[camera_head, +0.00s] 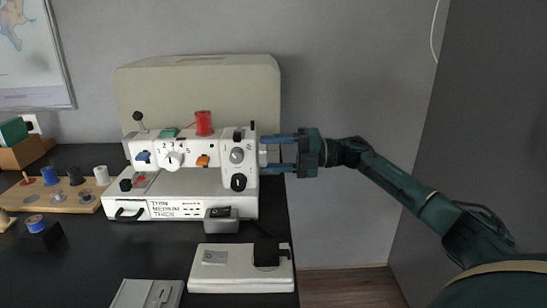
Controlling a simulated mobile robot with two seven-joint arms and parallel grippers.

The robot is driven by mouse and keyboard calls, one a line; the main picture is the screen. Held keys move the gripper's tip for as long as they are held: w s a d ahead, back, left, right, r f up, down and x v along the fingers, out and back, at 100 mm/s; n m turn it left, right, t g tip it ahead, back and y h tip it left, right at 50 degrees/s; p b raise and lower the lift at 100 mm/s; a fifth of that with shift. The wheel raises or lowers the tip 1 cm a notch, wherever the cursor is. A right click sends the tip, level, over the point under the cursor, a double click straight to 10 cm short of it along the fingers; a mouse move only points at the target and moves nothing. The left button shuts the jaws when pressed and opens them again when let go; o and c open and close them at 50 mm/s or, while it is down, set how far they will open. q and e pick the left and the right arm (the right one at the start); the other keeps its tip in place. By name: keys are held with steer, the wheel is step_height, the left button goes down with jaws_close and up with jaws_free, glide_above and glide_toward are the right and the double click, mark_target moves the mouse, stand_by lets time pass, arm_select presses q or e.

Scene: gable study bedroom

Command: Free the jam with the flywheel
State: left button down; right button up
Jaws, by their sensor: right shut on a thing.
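A white sewing machine (205,182) stands on the dark table with its flywheel end to the right. The flywheel (263,155) is a pale grey piece at that end, mostly hidden by my fingers. My right gripper (272,153) reaches in from the right, level, with one blue finger above and one below. It is shut on the flywheel. A red thread spool (204,123) stands on top of the machine. The needle area at the machine's left is small, and I cannot make out the jam there. My left gripper is not in view.
A white foot pedal (222,274) lies in front of the machine. A wooden rack (75,196) with spools and bobbins stands at the left. A beige cover (215,80) stands behind. A grey flat plate (147,294) lies at the front edge.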

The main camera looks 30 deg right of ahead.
stand_by(0.5)
steer(key=o, duration=1)
steer(key=v, duration=1.3)
steer(key=shift+s+f, duration=0.1)
steer(key=shift+s, duration=0.05)
